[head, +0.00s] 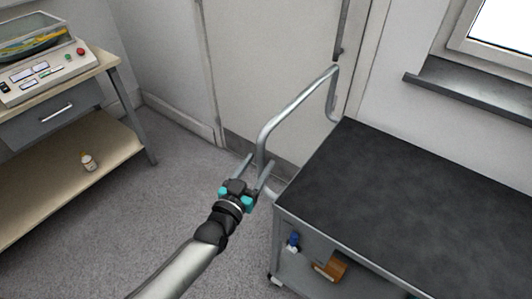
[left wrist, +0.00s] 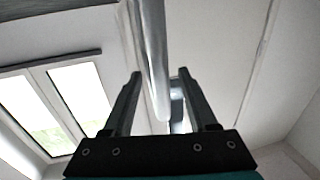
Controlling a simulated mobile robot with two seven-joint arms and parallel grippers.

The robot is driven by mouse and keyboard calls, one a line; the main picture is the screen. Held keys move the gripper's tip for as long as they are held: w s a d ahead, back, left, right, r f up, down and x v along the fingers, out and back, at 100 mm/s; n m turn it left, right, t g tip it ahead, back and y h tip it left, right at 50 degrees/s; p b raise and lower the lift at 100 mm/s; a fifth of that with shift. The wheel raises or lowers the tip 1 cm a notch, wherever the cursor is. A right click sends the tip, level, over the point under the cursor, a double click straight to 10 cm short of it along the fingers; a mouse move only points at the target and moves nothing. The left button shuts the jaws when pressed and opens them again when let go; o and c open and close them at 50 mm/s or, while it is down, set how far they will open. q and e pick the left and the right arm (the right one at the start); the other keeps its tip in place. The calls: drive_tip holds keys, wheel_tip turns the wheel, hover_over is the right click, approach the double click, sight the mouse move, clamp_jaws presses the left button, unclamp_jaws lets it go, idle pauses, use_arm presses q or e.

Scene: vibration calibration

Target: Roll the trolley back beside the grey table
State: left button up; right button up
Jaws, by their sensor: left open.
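The trolley has a dark top (head: 410,190) and a bent metal push handle (head: 295,108) at its far left end; the right part of the trolley runs out of the head view. My left gripper (head: 257,165) is at the near left post of the handle. Its fingers are open, one on each side of the post. In the left wrist view the handle tube (left wrist: 153,60) runs down between the two open fingers (left wrist: 156,85); I cannot tell whether either touches it. My right gripper is not in view. No table that is plainly grey all over shows.
A bench with a beige top, grey drawer (head: 55,115) and lower shelf (head: 70,180) stands at left, carrying a control device (head: 45,72). A door (head: 270,60) stands behind the handle. Carpet (head: 150,215) between bench and trolley is clear.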

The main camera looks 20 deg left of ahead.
use_arm(q)
drive_tip(key=w, duration=0.3)
drive_tip(key=w+b, duration=0.1)
drive_tip(key=w, duration=0.1)
drive_tip(key=shift+w+d, duration=0.15)
drive_tip(key=shift+d, duration=0.25)
clamp_jaws()
idle(1.1)
